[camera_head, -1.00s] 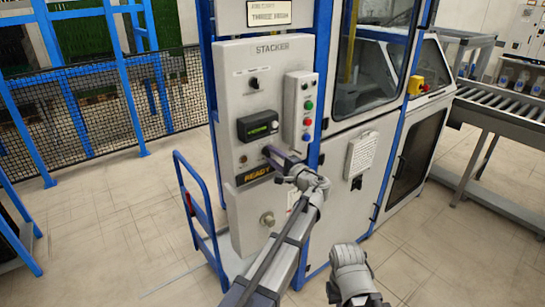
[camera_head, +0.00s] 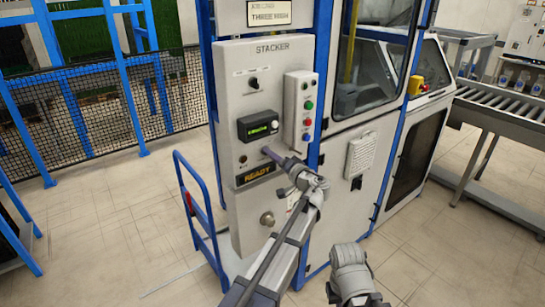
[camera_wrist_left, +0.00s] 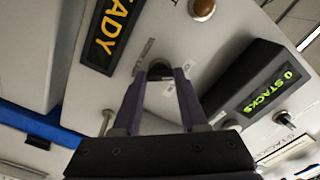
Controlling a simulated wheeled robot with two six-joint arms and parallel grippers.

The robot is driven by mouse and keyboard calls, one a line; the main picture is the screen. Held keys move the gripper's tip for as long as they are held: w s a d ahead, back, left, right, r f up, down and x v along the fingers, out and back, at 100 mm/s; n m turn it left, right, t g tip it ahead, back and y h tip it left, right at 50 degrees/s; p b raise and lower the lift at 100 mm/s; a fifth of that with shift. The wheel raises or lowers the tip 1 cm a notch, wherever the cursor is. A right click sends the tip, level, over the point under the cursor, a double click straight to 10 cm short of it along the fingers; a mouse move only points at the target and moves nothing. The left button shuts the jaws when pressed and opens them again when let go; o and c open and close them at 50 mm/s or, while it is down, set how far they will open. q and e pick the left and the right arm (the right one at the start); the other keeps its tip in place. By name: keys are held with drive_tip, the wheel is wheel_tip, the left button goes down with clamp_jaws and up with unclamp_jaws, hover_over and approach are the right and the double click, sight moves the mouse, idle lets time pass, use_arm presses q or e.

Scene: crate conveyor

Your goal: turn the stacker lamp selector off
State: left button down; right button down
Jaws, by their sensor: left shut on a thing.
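The grey stacker panel (camera_head: 235,105) stands upright in the middle of the head view. My left gripper (camera_head: 266,151) reaches its face from the lower right, just below the display and above the amber READY sign (camera_head: 255,174). In the left wrist view, the two purple fingers of my left gripper (camera_wrist_left: 160,76) close around a small selector knob (camera_wrist_left: 160,92) by the panel, with small white labels beside it. The fingers hide much of the knob, so its pointer direction cannot be told.
The panel also carries a black selector (camera_head: 253,83), a green-lit display (camera_head: 258,125), a brown round button or lamp (camera_wrist_left: 201,9) and a pushbutton box (camera_head: 299,106). A blue cart (camera_head: 197,215) stands at left. A roller conveyor (camera_head: 500,115) is at far right. Floor in front is open.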

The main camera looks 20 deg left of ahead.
use_arm(q)
drive_tip(key=shift+n, duration=0.3)
idle(0.4)
drive_tip(key=shift+c, duration=2.2)
unclamp_jaws()
drive_tip(key=v, duration=0.8)
